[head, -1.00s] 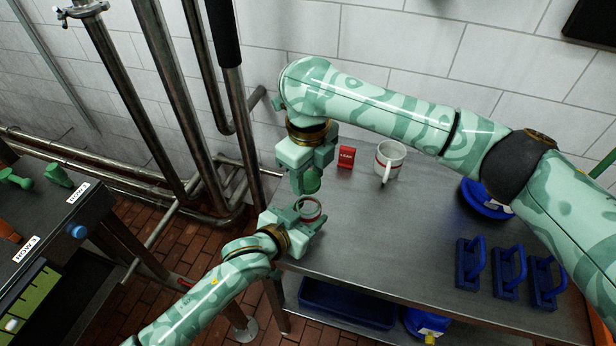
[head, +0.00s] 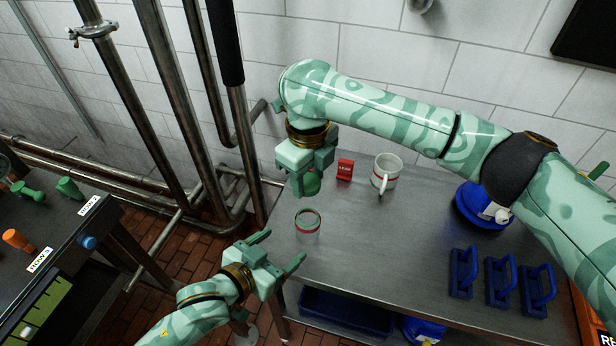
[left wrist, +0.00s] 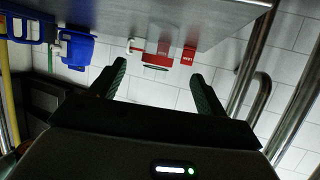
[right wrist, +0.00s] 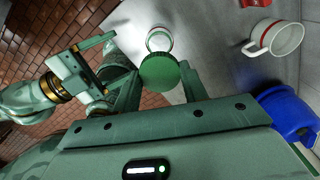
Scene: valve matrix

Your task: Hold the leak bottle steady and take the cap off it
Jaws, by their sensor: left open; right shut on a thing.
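The leak bottle (head: 307,226), clear with a red band, stands open and upright near the table's left edge. My right gripper (head: 311,184) is shut on the green cap (right wrist: 160,73) and holds it above and behind the bottle, apart from it. In the right wrist view the bottle (right wrist: 159,40) shows just past the cap. My left gripper (head: 286,247) is open and empty, in front of and to the lower left of the bottle, clear of it. In the left wrist view the bottle's red band (left wrist: 158,60) appears beyond the two open fingers.
A red leak sign (head: 345,169) and a white mug (head: 388,174) stand behind the bottle. Several blue handled blocks (head: 498,278) and a blue container (head: 478,207) are at the right. Steel pipes (head: 180,110) rise at the left. The table's middle (head: 400,235) is clear.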

